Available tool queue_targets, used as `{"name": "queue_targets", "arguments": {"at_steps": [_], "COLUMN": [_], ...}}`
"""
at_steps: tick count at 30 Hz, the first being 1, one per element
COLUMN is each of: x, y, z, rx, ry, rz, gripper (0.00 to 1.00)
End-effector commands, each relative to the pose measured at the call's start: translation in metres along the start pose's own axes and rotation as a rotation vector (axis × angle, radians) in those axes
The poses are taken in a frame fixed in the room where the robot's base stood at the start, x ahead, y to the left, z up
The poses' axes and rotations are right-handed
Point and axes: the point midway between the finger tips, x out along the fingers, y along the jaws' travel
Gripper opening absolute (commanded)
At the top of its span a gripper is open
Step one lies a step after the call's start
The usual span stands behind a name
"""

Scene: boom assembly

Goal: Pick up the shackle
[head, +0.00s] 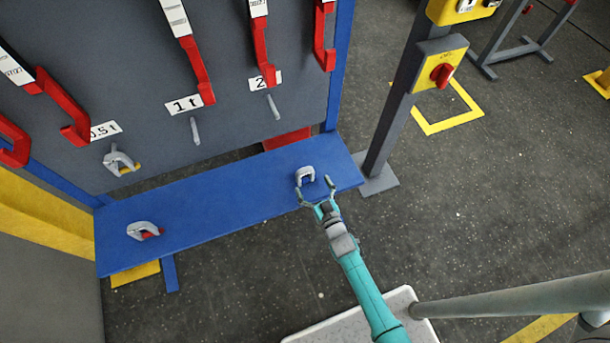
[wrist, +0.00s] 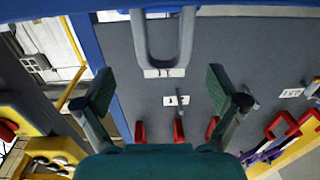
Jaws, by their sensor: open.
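A grey U-shaped shackle (head: 305,174) sits at the right end of the blue shelf (head: 225,200). In the wrist view the shackle (wrist: 186,42) is at the top middle, its curved end towards my fingers. My gripper (head: 315,187) is open and empty, just in front of the shackle. In the wrist view the gripper's fingers (wrist: 160,82) are spread wide to either side, with the shackle's bow ahead between them and no contact visible. A second shackle (head: 143,230) with a red pin lies at the shelf's left. A third shackle (head: 121,161) with a yellow pin hangs below the 0.5t label.
A grey panel (head: 240,125) with red-handled hangers and bare pegs (head: 195,131) stands behind the shelf. A grey post (head: 392,120) with a yellow switch box (head: 439,63) rises right of the shelf. The floor (head: 230,285) in front is open.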

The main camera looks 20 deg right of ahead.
Motion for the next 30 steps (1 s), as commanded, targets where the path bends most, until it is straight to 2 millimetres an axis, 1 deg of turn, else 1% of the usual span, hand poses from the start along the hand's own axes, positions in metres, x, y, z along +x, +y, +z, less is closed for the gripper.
{"name": "queue_targets", "arguments": {"at_steps": [4, 9, 12, 16, 22, 23, 24, 26, 27, 29, 30], "x": [0.011, 0.036, 0.046, 0.053, 0.053, 0.053, 0.053, 0.053, 0.053, 0.053, 0.053], "y": [-0.001, -0.005, -0.005, -0.005, -0.005, -0.005, -0.005, -0.004, -0.004, -0.004, -0.004], "z": [-0.001, -0.002, -0.002, -0.001, -0.001, -0.001, -0.001, -0.001, -0.001, -0.001, -0.001], "rx": [0.001, 0.000, -0.001, 0.000, 0.000, 0.000, 0.000, 0.000, 0.000, 0.000, 0.000], "ry": [0.002, 0.002, 0.000, 0.000, -0.001, -0.001, -0.001, -0.001, -0.001, 0.000, 0.000], "rz": [0.000, -0.001, 0.000, 0.000, 0.001, 0.001, 0.001, 0.001, 0.001, 0.001, 0.001], "gripper": [0.96, 0.96, 0.96, 0.96, 0.96, 0.93, 0.83, 0.68, 0.58, 0.43, 0.33]}}
